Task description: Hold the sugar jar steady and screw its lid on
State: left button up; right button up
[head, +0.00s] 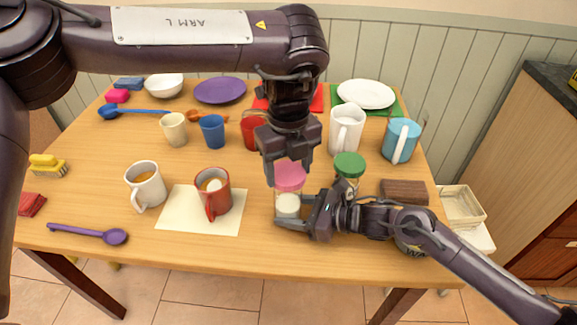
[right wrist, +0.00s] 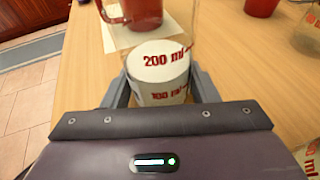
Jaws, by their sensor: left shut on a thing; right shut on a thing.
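The sugar jar (head: 288,206) is clear with white contents and stands upright near the table's front edge. In the right wrist view the jar (right wrist: 160,72) shows red 200 ml and 100 ml marks between my finger pads. My right gripper (head: 287,212) comes in from the right and is shut on the jar's lower body. The pink lid (head: 289,177) is at the top of the jar. My left gripper (head: 289,168) points straight down from above and is shut on the lid. I cannot tell how the lid sits on the rim.
A green-lidded jar (head: 349,165) stands just behind my right gripper. A red mug (head: 212,193) stands on a cream mat (head: 174,217) to the left, beside a white mug (head: 146,186). A brown block (head: 404,192) lies at the right. Cups and a white pitcher (head: 346,130) stand behind.

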aim_at(288, 203)
pick_arm(q)
jog(key=shift+f, duration=1.95)
dwell(4.0)
pick_arm(e)
jog(key=shift+o, duration=0.8)
jog(key=c, duration=0.7)
pick_arm(q)
jog(key=o, duration=1)
pick_arm(e)
jog(key=shift+c, duration=0.5)
